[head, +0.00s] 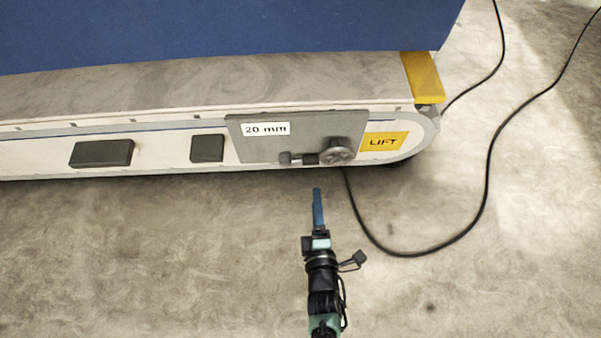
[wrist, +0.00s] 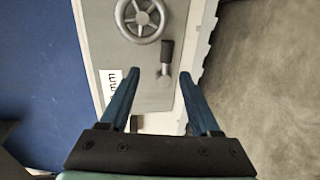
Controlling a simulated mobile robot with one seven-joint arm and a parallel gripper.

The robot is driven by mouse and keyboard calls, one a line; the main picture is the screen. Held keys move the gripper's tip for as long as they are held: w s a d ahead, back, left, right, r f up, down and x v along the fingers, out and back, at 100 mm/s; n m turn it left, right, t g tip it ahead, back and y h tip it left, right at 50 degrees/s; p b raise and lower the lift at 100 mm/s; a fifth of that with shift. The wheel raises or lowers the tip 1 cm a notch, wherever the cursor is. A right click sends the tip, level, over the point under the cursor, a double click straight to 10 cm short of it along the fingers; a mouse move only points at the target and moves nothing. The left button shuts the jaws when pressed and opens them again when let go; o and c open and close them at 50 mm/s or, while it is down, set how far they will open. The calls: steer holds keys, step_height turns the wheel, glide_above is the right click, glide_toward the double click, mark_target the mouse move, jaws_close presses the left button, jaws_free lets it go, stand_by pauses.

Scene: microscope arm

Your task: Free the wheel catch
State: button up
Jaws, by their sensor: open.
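A grey plate (head: 262,143) on the side of the long white base carries a spoked handwheel (head: 337,152). The wheel catch (head: 299,159), a small lever with a dark grip, lies just left of the wheel, its dark end toward the rim. In the wrist view the wheel (wrist: 142,20) is at the top and the catch (wrist: 167,52) lies below it, close to the rim; contact is unclear. My gripper (head: 317,192), with blue fingers, is in front of the plate, slightly below the catch in the head view. Its fingers (wrist: 174,74) are apart and empty, with the catch between their tips in the picture.
A white "20 mm" label (head: 265,129) is on the plate and a yellow LIFT label (head: 384,142) is right of it. Two dark blocks, one here (head: 102,153), stick out at left. A black cable (head: 440,250) loops over the floor at right. The floor in front is otherwise clear.

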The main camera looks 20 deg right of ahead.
mark_target(311, 164)
steer(key=shift+a+f+b+x, duration=0.1)
steer(key=shift+f+b+x, duration=0.15)
steer(key=shift+b+x, duration=1.5)
steer(key=shift+a+f+b+x, duration=0.1)
steer(key=shift+f+b+x, duration=0.15)
steer(key=shift+b+x, duration=1.5)
steer(key=shift+f+b+x, duration=0.2)
steer(key=shift+b+x, duration=0.5)
steer(key=shift+x, duration=2.1)
steer(key=shift+s, duration=0.1)
jaws_close()
